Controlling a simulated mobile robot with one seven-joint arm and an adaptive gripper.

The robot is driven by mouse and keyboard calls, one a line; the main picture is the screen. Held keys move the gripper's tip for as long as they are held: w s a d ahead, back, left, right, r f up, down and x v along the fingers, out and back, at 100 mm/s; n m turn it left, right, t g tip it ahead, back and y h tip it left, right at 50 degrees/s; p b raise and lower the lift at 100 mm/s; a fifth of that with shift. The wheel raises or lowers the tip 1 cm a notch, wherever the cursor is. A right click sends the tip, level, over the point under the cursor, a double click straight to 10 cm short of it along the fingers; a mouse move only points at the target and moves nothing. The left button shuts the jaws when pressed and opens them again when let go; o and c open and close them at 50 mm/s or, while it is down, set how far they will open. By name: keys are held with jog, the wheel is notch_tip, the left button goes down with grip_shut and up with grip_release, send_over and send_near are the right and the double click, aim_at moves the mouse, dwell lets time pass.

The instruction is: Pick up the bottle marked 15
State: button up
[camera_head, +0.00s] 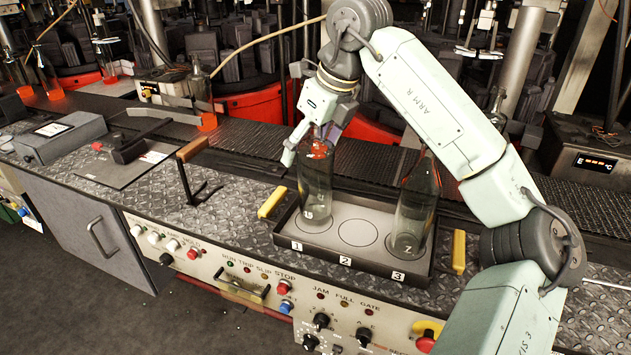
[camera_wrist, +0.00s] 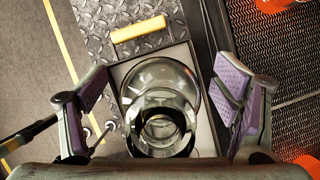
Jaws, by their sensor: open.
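The clear glass bottle marked 15 (camera_head: 316,190) stands upright on position 1 of a grey tray (camera_head: 355,260). My gripper (camera_head: 311,147) points down over its top, with the fingers apart on either side of the neck. In the wrist view, the bottle (camera_wrist: 160,110) is seen from above between the two open fingers of my gripper (camera_wrist: 165,85), with a gap on each side. The bottle's mark is not readable in the wrist view. In the head view, the fingers partly hide the bottle's neck and mouth.
A second clear bottle (camera_head: 415,205), its mark looking like a 7, stands on position 3. Position 2 (camera_head: 358,232) is empty. Yellow handles (camera_head: 271,203) flank the tray. A black lever (camera_head: 190,180) stands to the left, and a dark conveyor (camera_head: 245,140) runs behind.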

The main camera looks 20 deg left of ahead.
grip_shut()
dwell(1.1)
